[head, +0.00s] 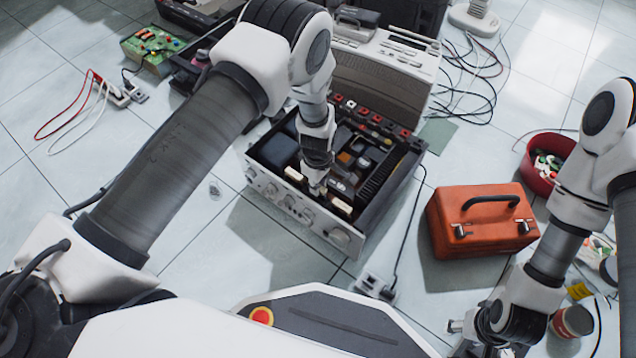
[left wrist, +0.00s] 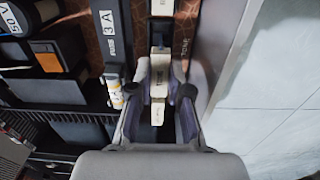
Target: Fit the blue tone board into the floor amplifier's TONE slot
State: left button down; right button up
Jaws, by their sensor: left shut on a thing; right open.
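The floor amplifier (head: 362,243) stands open-topped in the middle of the head view, its circuit boards and parts showing. My left gripper (head: 317,188) reaches down into it just behind the front panel, between two cream blocks. In the left wrist view my left gripper (left wrist: 159,92) is shut on a narrow piece with a cream top, taken as the tone board (left wrist: 158,86). Its blue face is not clear and its lower part is hidden. It lines up with a dark strip; whether it is seated cannot be told. My right gripper (head: 473,338) is open at the lower right, away from the amplifier.
An orange toolbox (head: 480,240) stands right of the amplifier, and a red bowl (head: 538,180) of small parts lies beyond it. A grey device (head: 385,75) stands behind.

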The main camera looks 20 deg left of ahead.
pick_arm(q)
jog(key=shift+f+b, duration=0.7)
jog(key=shift+f, duration=0.15)
dwell(0.5)
jog(key=c, duration=1)
grip_release()
notch_tip(320, 180, up, 12)
jog(key=shift+r, duration=0.1)
